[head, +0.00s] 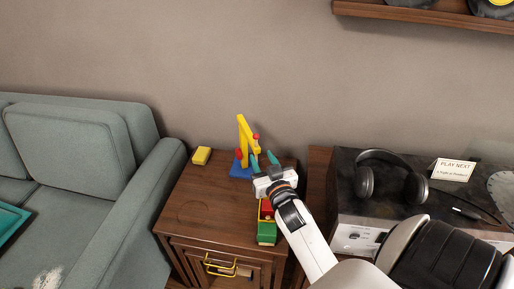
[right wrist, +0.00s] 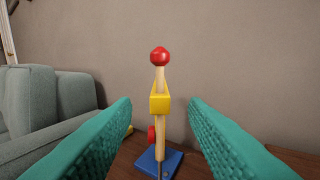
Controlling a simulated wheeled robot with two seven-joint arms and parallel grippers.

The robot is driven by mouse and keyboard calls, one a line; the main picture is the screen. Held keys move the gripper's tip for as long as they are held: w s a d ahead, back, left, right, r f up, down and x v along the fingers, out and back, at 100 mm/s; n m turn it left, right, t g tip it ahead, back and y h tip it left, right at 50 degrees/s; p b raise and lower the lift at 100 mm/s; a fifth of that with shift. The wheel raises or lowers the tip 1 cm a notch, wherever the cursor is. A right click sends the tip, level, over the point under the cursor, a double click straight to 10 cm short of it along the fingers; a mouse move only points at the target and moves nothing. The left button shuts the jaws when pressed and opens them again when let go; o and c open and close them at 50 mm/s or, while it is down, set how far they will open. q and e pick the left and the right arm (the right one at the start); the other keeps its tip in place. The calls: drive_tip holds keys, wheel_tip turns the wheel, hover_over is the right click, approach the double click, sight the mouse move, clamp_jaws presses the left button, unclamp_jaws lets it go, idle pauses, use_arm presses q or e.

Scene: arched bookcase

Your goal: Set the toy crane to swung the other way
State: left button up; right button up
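The toy crane (head: 245,140) stands on a small wooden side table. It has a blue base (head: 240,168), a yellow mast and jib, and red knobs. In the right wrist view the crane (right wrist: 159,104) is centred between the fingers, with its red ball end toward the camera and its blue base (right wrist: 158,161) below. My right gripper (head: 264,157) is open, with teal fingertips just in front and to the right of the crane. In the right wrist view its fingers (right wrist: 160,118) are wide apart, and neither appears to touch the crane. My left gripper is not in view.
A yellow block (head: 202,155) lies on the side table (head: 200,205), left of the crane. A green and red toy (head: 267,232) sits near the table's front, partly under my right arm. Headphones (head: 390,178) rest on a dark-topped unit at right. A grey-green sofa (head: 75,150) stands left.

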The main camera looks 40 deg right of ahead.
drive_tip(key=shift+v, duration=1.15)
